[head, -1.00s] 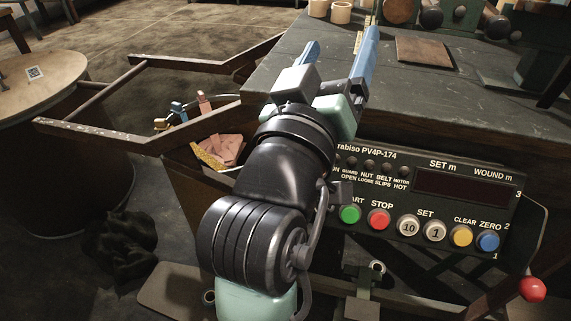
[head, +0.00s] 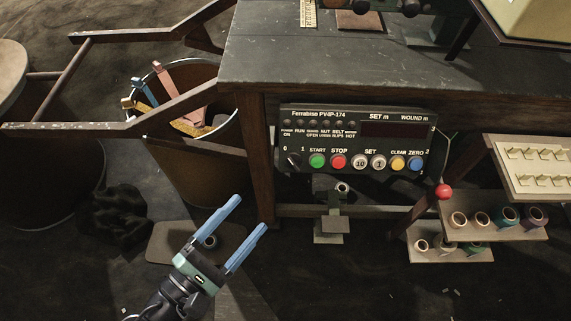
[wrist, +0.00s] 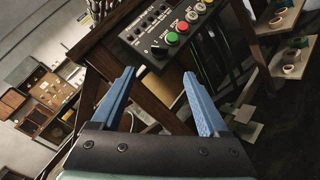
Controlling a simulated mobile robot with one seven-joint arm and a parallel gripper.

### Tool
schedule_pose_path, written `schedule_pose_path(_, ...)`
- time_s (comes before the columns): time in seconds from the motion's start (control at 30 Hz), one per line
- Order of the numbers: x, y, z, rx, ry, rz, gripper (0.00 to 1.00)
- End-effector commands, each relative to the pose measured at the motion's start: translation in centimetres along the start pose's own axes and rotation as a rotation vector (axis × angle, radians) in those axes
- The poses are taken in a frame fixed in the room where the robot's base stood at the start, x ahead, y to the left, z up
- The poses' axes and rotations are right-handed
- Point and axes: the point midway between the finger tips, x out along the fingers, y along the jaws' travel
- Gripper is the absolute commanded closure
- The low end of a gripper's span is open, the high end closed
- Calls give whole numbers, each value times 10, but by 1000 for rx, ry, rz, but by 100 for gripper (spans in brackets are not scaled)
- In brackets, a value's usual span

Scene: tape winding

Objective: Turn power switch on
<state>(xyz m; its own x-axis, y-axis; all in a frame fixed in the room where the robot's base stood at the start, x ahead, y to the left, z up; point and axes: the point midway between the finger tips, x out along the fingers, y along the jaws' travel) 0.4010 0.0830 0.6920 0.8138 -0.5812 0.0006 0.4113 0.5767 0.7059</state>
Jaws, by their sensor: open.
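The black control panel (head: 350,128) marked Ferrabiso PV4P-174 hangs under the workbench's front edge. Its power switch (head: 293,160) is a small dark knob at the panel's lower left, under the marks 0 and 1; its setting is too small to tell. The red display window (head: 391,131) looks dark. In the wrist view the panel (wrist: 168,32) is ahead of the fingers, with the switch (wrist: 160,48) at its near left corner. My gripper (head: 250,214) has blue fingers, is open and empty, and is below and left of the panel, apart from it. It also shows in the wrist view (wrist: 165,88).
A green start button (head: 317,161) and red stop button (head: 339,161) sit right of the switch. A bench leg (head: 257,165) and a bin (head: 190,170) stand to the left. A red-knobbed lever (head: 443,191) and spool shelves (head: 490,222) are right.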

Motion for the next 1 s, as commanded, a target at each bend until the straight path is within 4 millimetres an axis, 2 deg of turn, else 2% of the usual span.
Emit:
schedule_pose_path(0.17, 22, -2, -1, 2, -4, -1, 22)
schedule_pose_path(0.4, 73, -1, -1, 6, -3, -2, 22)
schedule_pose_path(0.6, 108, -1, -1, 6, -2, -2, 22)
schedule_pose_path(0.8, 125, 0, -1, 5, 0, -1, 22)
schedule_pose_path(1.0, 128, 0, 0, 5, 1, -1, 22)
